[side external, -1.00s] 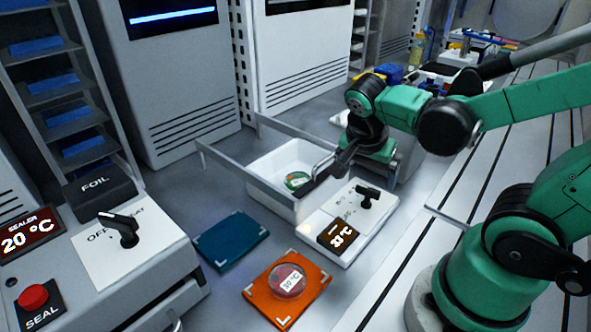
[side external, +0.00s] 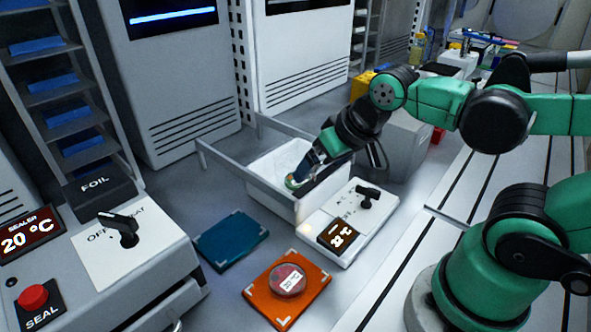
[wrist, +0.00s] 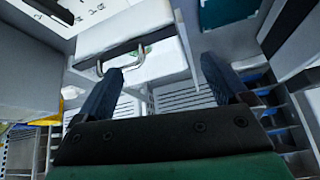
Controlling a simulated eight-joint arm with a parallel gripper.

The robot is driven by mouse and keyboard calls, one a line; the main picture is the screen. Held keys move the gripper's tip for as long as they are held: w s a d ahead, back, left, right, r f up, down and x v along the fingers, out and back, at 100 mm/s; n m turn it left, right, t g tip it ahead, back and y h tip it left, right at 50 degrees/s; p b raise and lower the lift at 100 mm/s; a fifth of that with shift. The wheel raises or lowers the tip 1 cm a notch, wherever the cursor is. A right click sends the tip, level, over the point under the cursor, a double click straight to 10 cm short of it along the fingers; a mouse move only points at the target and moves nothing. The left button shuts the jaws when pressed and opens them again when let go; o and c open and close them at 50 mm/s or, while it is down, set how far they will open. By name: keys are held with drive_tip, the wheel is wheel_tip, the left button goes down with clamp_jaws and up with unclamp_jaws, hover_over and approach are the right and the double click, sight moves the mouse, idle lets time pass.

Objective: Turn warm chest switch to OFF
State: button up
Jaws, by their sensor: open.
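The warm chest (side external: 258,166) is an open white box on the bench. Its front panel (side external: 322,219) carries a black switch knob (side external: 368,194) and a small lit display (side external: 340,237); the switch lettering is too small to read. A dish with a green edge (side external: 290,182) shows inside the chest, partly hidden by my gripper. My gripper (side external: 300,176) points down into the chest, left of the switch and apart from it.
An orange mat (side external: 260,291) with a labelled dish (side external: 288,279) and an empty blue mat (side external: 231,240) lie in front of the chest. The sealer (side external: 120,262) with its own black knob (side external: 122,229) stands at left. A grey box (side external: 408,142) is behind the chest.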

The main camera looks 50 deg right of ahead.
drive_tip(key=shift+w+a+r+n+t, duration=0.15)
drive_tip(key=shift+a+r+n+t, duration=0.15)
drive_tip(key=shift+n, duration=0.4)
drive_tip(key=shift+c, duration=0.4)
drive_tip(key=shift+w+n, duration=0.1)
drive_tip(key=shift+n, duration=0.2)
drive_tip(key=c, duration=0.4)
drive_tip(key=d+g, duration=0.1)
drive_tip(key=d, duration=0.1)
drive_tip(key=d+f+g, duration=0.1)
drive_tip(key=d, duration=0.1)
drive_tip(key=shift+d+n+g, duration=0.25)
drive_tip(key=shift+n+g, duration=0.15)
drive_tip(key=shift+c, duration=1.2)
drive_tip(key=n+g, duration=0.1)
drive_tip(key=g, duration=0.3)
hover_over(359, 184)
wheel_tip(359, 184, down, 2)
drive_tip(key=shift+w+a+f+y, duration=0.1)
drive_tip(key=shift+a+f+y, duration=0.05)
drive_tip(key=shift+y, duration=0.15)
drive_tip(key=shift+f, duration=2.85)
drive_tip(key=shift+c, duration=0.2)
clamp_jaws()
